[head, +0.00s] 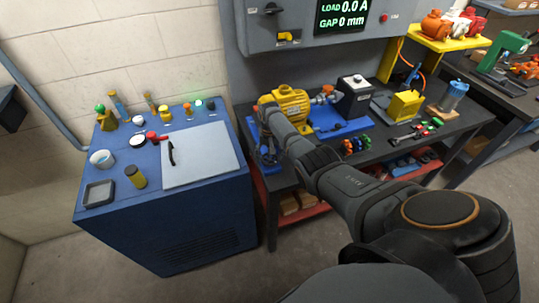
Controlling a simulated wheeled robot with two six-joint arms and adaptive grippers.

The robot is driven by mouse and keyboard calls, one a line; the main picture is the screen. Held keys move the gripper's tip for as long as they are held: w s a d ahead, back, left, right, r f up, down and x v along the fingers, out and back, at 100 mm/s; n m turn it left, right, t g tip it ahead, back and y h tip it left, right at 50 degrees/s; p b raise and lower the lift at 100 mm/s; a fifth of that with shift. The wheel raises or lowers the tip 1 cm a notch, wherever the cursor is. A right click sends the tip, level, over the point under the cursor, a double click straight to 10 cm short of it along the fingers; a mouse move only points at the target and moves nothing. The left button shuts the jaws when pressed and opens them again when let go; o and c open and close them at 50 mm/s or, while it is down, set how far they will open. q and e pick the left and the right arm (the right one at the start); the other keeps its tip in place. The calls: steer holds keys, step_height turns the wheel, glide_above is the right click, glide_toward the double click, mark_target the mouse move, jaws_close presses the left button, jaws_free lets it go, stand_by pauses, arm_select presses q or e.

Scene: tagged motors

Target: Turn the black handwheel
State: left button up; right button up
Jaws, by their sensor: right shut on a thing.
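My right arm reaches in from the lower right across the bench. My right gripper (266,150) is at the left end of the yellow motor (290,100), which sits on a blue baseplate (348,130). The gripper is shut on a dark part there, which I take to be the black handwheel. My gripper and wrist hide most of it, so its rim and angle cannot be made out. My left gripper is not in view.
A blue cabinet (200,222) with small parts on top stands close left of the gripper. A black box (355,96) stands right of the motor. A grey panel (410,12) reading LOAD 0.0 A and GAP 0 mm is above. Tools lie on the dark bench (385,158).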

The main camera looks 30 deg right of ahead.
mark_target(269, 158)
steer(key=n, duration=1.2)
stand_by(0.7)
steer(key=o, duration=1.2)
steer(key=shift+c, duration=0.2)
step_height(269, 158, up, 12)
